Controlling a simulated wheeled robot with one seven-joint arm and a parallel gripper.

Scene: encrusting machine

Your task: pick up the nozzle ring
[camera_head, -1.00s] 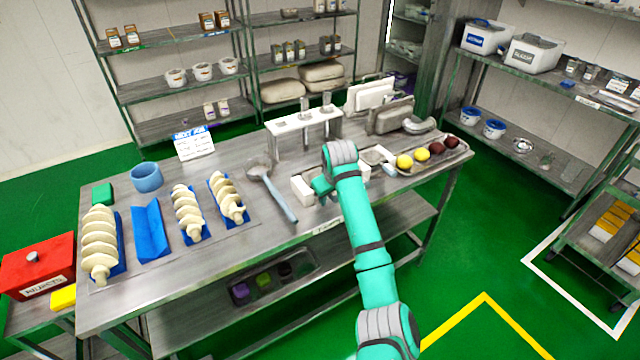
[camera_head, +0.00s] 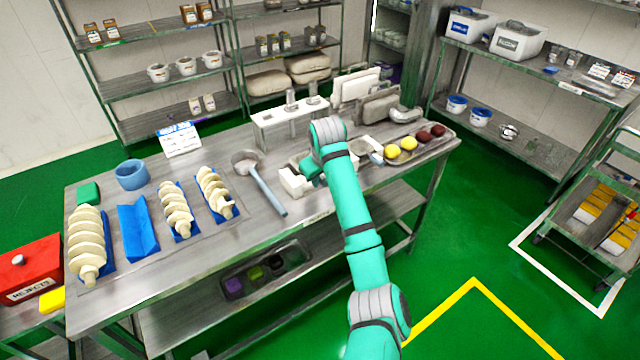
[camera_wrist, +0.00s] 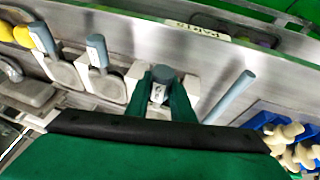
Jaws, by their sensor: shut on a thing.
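My gripper (camera_head: 311,174) is at the front middle of the steel table. In the wrist view its two dark green fingers (camera_wrist: 162,88) are shut on a small grey-blue, round-topped piece (camera_wrist: 163,74) with a pale marked label. The lower end of this piece is hidden, so I cannot tell whether it is a ring. A white block (camera_head: 295,182) lies beside and partly behind the fingers. Two similar grey-blue handles, one (camera_wrist: 97,50) closer and one (camera_wrist: 43,38) farther left, show in the wrist view.
A ladle (camera_head: 266,190) lies left of my gripper, with spiral augers (camera_head: 176,210) and a blue cup (camera_head: 132,175) farther left. A white rack (camera_head: 290,115) stands behind. A tray (camera_head: 445,140) with yellow and brown balls is on the right.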

